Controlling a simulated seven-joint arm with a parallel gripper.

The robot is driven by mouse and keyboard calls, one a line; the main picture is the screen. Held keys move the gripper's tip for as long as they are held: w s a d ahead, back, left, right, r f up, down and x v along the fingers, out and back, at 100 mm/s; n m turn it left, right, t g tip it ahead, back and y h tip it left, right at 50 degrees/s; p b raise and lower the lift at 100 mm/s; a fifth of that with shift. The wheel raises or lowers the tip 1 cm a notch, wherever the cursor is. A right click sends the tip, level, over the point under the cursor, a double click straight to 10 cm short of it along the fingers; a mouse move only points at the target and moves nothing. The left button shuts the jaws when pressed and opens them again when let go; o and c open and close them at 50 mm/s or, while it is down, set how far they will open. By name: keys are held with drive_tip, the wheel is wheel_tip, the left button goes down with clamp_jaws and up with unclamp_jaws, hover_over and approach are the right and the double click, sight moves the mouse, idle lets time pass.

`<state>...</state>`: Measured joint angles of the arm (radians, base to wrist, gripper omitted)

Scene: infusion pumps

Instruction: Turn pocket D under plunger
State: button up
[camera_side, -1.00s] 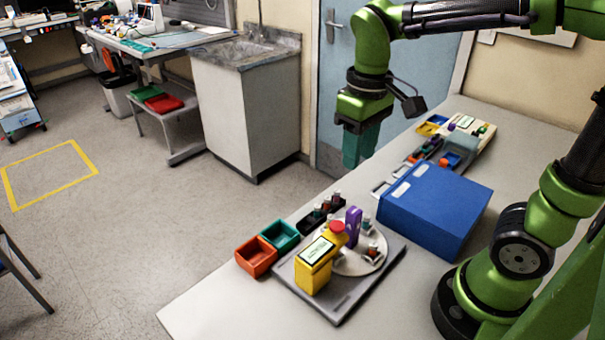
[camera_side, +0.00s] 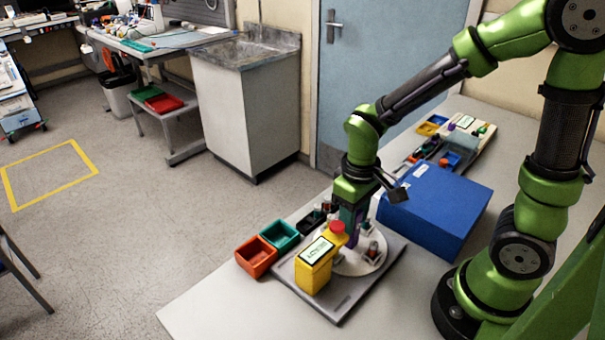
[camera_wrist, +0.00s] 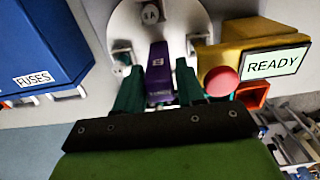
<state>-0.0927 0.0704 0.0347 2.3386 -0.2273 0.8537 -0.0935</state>
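A yellow pump with a red button and a lit screen (camera_side: 315,263) stands on a grey base plate (camera_side: 340,304). In the wrist view its screen reads READY (camera_wrist: 276,63). Beside it is a pale round turntable (camera_side: 365,265), also in the wrist view (camera_wrist: 125,18), with a pocket marked A (camera_wrist: 150,13) at the top. A purple upright piece (camera_wrist: 158,75) rises at the turntable. My gripper (camera_wrist: 159,80) is low over the turntable, its teal fingers on both sides of the purple piece, with slight gaps showing. The pocket D mark is not visible.
A blue box (camera_side: 435,210) labelled FUSES stands close to the right of my gripper. Red (camera_side: 256,257) and teal (camera_side: 280,236) bins and a dark vial rack (camera_side: 312,220) are left of the pump. Several more trays lie farther back.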

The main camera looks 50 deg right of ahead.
drive_tip(key=shift+f, duration=0.5)
clamp_jaws()
